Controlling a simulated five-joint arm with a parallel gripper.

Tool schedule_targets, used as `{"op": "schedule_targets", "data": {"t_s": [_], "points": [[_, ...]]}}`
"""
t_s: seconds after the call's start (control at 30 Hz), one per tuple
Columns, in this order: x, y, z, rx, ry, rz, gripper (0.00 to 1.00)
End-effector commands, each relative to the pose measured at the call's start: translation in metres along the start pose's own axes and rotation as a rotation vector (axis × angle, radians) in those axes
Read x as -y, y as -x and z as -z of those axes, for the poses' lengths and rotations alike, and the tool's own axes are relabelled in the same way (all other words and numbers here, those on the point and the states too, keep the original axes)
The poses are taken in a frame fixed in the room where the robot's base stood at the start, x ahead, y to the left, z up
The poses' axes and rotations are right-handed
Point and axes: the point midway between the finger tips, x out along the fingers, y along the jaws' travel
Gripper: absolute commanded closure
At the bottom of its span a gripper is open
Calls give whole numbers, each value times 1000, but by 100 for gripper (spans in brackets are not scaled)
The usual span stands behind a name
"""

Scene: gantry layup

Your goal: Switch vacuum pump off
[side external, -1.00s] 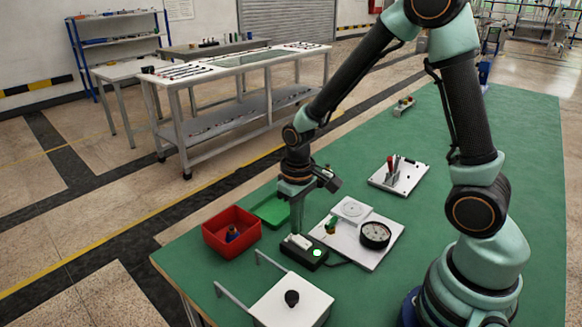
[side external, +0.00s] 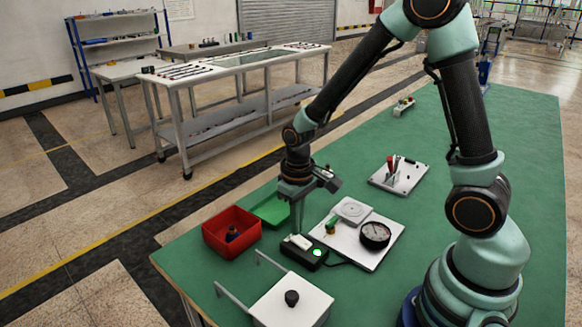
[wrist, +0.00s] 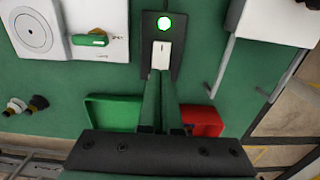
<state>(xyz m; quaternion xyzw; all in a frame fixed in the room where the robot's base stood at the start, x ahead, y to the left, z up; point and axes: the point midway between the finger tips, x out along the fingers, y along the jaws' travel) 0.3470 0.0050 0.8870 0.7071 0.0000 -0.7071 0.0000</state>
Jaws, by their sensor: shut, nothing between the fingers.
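The vacuum pump switch is a black box (side external: 305,255) on the green table with a white rocker (side external: 299,241) and a lit green lamp (side external: 317,252). In the wrist view the box (wrist: 174,74) is at top centre, with the lamp (wrist: 164,24) glowing above the white rocker (wrist: 162,50). My gripper (side external: 295,232) points down over the rocker's end away from the lamp. Its fingers (wrist: 160,74) are shut and empty, and their tips cover the rocker's lower end in the wrist view. I cannot tell whether they touch it.
Beside the switch is a white plate (side external: 356,254) with a black dial gauge (side external: 375,235) and a green-handled valve (side external: 331,226). A red bin (side external: 217,243) and a green tray (side external: 272,211) stand on the other side. A white box (side external: 290,304) with a black knob sits in front.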

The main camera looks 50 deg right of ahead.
Motion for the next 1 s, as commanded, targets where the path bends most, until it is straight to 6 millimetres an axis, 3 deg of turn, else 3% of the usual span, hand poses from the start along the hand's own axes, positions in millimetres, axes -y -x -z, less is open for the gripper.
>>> {"op": "schedule_targets", "data": {"t_s": [1.0], "points": [[0, -14, 0, 0, 0, 0, 100]]}}
